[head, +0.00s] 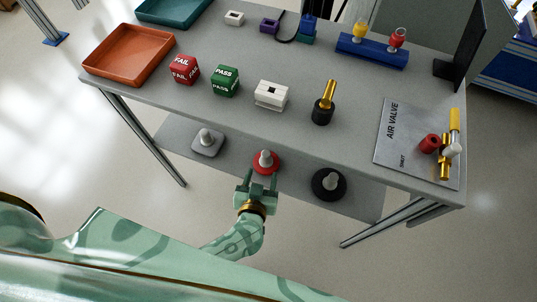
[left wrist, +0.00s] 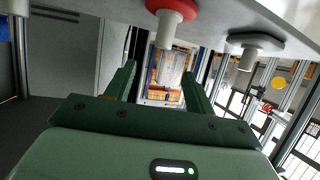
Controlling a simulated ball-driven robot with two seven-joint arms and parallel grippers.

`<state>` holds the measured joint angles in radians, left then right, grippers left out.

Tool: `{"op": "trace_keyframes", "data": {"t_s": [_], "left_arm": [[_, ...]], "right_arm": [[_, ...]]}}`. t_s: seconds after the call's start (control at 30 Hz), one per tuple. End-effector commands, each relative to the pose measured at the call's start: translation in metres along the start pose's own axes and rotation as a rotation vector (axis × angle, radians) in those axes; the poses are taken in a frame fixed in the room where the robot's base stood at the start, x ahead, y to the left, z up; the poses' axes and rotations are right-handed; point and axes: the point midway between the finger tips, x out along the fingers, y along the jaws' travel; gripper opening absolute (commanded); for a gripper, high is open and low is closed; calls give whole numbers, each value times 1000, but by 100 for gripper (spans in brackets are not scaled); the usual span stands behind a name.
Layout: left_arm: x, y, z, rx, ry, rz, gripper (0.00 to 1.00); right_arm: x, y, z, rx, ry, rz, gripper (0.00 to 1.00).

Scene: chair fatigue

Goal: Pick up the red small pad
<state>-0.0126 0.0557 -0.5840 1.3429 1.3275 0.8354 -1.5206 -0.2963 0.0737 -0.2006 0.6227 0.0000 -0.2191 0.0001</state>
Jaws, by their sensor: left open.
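The red small pad (head: 275,167) is a round red disc with a pale upright knob. It sits on the lower shelf in the head view, between a grey pad (head: 208,148) and a black pad (head: 328,190). My left gripper (head: 258,183) is open just in front of the red pad, its fingers pointing at it and apart from it. In the left wrist view the picture looks upside down: the red pad (left wrist: 178,6) is at the top edge, its knob hanging towards the gap between my open fingers (left wrist: 158,70). Nothing is between the fingers. My right gripper is not in view.
The table top (head: 190,110) overhangs the back of the lower shelf (head: 300,180). On it are an orange tray (head: 125,55), red and green blocks, a white block (head: 271,95) and an air valve board (head: 400,150). Table legs stand at both sides.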

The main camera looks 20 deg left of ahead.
Motion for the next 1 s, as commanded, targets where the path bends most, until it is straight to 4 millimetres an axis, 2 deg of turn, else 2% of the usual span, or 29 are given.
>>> {"op": "trace_keyframes", "data": {"t_s": [0.03, 0.1, 0.2, 0.3, 0.53, 0.67, 0.8, 1.0], "left_arm": [[16, 0, 7, 0, -3, -1, 54], [34, -1, 8, 3, -3, 0, 54], [57, -1, 8, 3, -4, -1, 54], [73, -1, 7, 3, -4, 0, 54], [92, -2, 9, 3, -4, 1, 54], [113, -3, 18, 4, -7, 0, 54], [131, -3, 14, 3, -5, 0, 54], [134, -3, 9, 3, -1, 1, 54]], "right_arm": [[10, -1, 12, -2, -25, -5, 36], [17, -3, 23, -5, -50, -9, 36], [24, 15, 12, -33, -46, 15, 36], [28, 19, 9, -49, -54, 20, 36], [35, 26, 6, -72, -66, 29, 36], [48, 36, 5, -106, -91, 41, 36], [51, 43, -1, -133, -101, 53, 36], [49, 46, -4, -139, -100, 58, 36]]}}
